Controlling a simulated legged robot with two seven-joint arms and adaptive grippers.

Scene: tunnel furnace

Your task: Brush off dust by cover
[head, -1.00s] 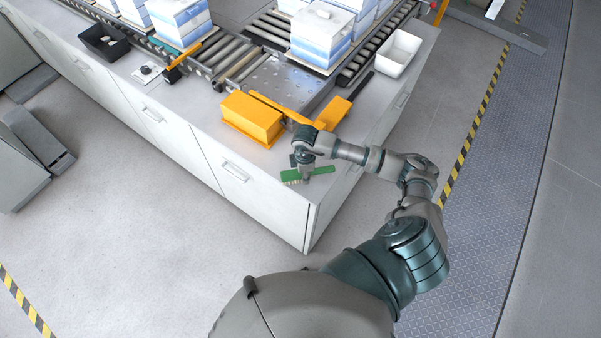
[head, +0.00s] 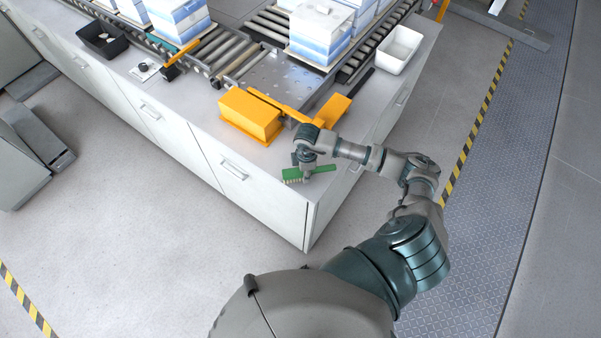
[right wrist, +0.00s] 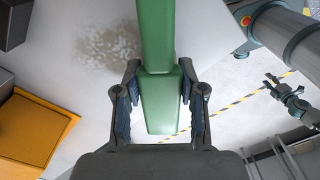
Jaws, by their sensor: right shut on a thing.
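A green brush (head: 322,169) with pale bristles is over the front corner of the grey-white counter (head: 270,185). My right gripper (head: 306,174) is shut on its handle. In the right wrist view, the green brush (right wrist: 160,95) runs between the two fingers of my right gripper (right wrist: 160,95). A brownish, speckled dust patch (right wrist: 112,48) lies on the pale counter (right wrist: 85,85), left of the brush. I cannot tell if the bristles touch the counter. My left gripper (right wrist: 285,88) shows small at the right of the wrist view, empty, with its fingers apart.
Orange covers (head: 250,115) stand on the counter just behind the brush, beside a metal plate (head: 275,80) and roller conveyor (head: 210,55). Blue-and-white stacks (head: 321,32) ride the conveyor. A white bin (head: 398,52) and black tray (head: 102,40) stand on the counter.

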